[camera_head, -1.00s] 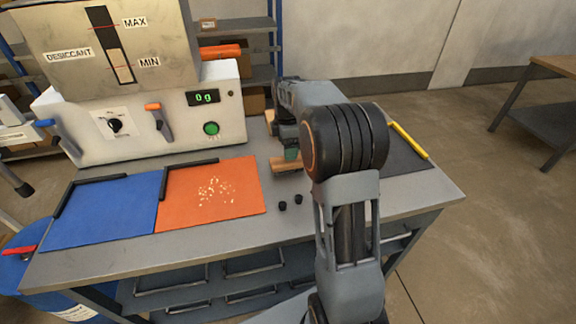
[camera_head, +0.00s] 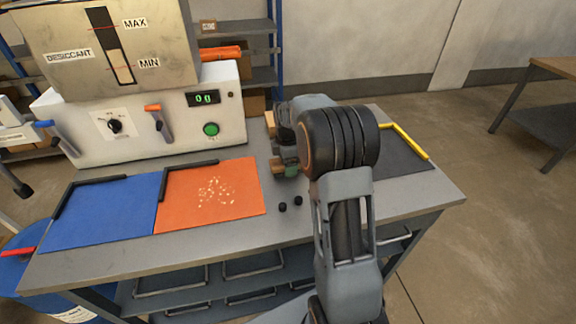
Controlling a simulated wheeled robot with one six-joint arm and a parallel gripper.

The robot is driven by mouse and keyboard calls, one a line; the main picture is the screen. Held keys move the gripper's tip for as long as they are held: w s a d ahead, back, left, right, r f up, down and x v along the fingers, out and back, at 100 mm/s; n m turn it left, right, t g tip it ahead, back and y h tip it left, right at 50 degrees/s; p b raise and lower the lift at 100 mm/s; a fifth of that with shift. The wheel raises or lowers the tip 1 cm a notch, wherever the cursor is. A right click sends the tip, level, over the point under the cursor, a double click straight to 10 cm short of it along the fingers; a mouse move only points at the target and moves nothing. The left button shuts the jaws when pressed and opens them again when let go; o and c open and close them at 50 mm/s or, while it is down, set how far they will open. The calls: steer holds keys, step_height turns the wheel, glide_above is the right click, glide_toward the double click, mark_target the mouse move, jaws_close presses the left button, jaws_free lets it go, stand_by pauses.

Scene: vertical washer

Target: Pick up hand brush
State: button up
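My gripper (camera_head: 288,165) is at the table beside the orange mat, partly hidden by my own wrist. It points down, and its fingertips are hard to make out. A light wooden piece (camera_head: 277,166), which looks like part of the hand brush, shows at the gripper's left side. Another wooden bit shows just above it, left of my wrist. Most of the brush is hidden, so I cannot tell whether the fingers are around it or only beside it.
The table (camera_head: 120,263) holds a blue mat (camera_head: 100,212) and an orange mat (camera_head: 210,195) with pale crumbs. A white machine (camera_head: 145,125) with a desiccant hopper stands behind. A dark mat (camera_head: 405,160) with a yellow edge is right.

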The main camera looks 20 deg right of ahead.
steer(key=c, duration=1)
steer(key=shift+r, duration=0.1)
steer(key=shift+r, duration=0.2)
step_height(320, 180, up, 3)
steer(key=shift+s+a+r, duration=0.1)
steer(key=shift+a, duration=0.05)
steer(key=shift+s+a+r, duration=1.25)
steer(key=shift+s+r, duration=0.3)
steer(key=shift+s, duration=0.35)
steer(key=shift+s+a+r, duration=1.2)
steer(key=shift+s+r, duration=0.35)
steer(key=shift+s, duration=0.4)
steer(key=shift+s+a+r, duration=1.25)
steer(key=shift+s+r, duration=0.3)
steer(key=shift+s, duration=0.35)
